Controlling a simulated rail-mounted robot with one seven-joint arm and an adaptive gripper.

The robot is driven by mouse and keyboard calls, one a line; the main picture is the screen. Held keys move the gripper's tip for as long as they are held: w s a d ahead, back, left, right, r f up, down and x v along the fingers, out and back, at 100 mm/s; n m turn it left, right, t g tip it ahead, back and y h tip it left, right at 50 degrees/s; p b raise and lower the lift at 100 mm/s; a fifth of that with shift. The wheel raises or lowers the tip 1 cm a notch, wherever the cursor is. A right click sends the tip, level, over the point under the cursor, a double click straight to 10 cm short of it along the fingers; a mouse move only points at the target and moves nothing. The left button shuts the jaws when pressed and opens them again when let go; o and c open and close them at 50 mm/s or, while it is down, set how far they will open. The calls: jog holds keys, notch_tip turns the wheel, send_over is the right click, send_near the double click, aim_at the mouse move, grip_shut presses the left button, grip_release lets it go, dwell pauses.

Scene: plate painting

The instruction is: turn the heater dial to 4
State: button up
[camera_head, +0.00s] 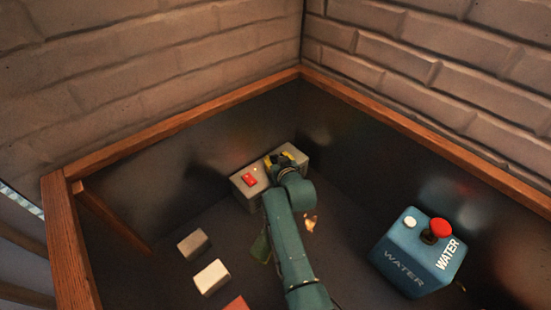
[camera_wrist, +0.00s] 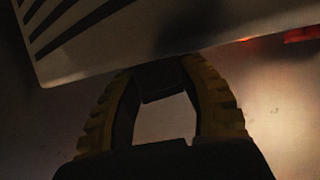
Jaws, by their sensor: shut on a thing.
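The heater seems to be the grey box (camera_head: 245,188) in the far corner of the walled area, with a red switch (camera_head: 249,180) on top. My gripper (camera_head: 280,161) is over the right part of this box. In the wrist view the heater's pale body with dark slots (camera_wrist: 75,50) fills the top. There my gripper's yellow fingers (camera_wrist: 163,76) are shut on a small dark block, which appears to be the dial (camera_wrist: 160,84), at the edge of the heater. The dial's marks and its setting cannot be read in either view.
A blue water box (camera_head: 405,255) with a red knob (camera_head: 440,228) stands at the right. Two pale blocks (camera_head: 193,244) (camera_head: 211,277) and a reddish block (camera_head: 237,303) lie at the front left. Dark walls with a wooden rim (camera_head: 190,117) enclose the area.

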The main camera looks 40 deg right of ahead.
jog(key=shift+f+m+h+b, duration=0.35)
jog(key=shift+f+m+h, duration=0.05)
jog(key=shift+a+f+g+h+b, duration=0.1)
jog(key=shift+f+g+h+b, duration=0.25)
jog(key=shift+b, duration=0.75)
jog(key=shift+f+m+g+h+b, duration=0.1)
jog(key=shift+m+g+h+b, duration=0.3)
jog(key=shift+b, duration=0.65)
jog(key=m+b, duration=0.1)
jog(key=b, duration=0.2)
jog(key=shift+h, duration=0.35)
jog(key=shift+r+m+g+h+b, duration=0.3)
jog(key=shift+r+m+g+b, duration=0.1)
jog(key=shift+m+g+b, duration=0.2)
jog(key=shift+r, duration=0.25)
jog(key=o, duration=1.2)
jog(key=shift+c, duration=0.2)
jog(key=shift+r, duration=0.1)
